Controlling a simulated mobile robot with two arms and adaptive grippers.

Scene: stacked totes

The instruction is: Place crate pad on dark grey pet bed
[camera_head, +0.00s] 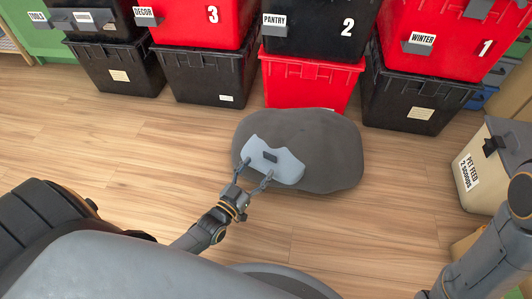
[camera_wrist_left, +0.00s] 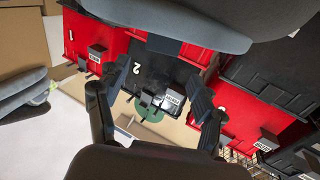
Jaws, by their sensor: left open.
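The dark grey pet bed (camera_head: 335,150) lies on the floor in the head view. The crate pad (camera_head: 289,166), light blue-grey with a dark tab, appears to rest on the bed's left part, within its outline. The pad's edge (camera_wrist_left: 215,38) also shows at the top of the left wrist view, with its dark tab. My left gripper (camera_head: 257,169) is open at the pad's near edge, one finger on each side of the line to the tab. Its spread fingers (camera_wrist_left: 155,90) hold nothing in the left wrist view. My right gripper is out of view; only its arm shows.
Stacked black and red totes (camera_head: 315,85) stand behind the bed. A beige pet feed bin (camera_head: 480,178) stands at the right. Wooden floor (camera_head: 150,150) is clear left of the bed and between bed and bin.

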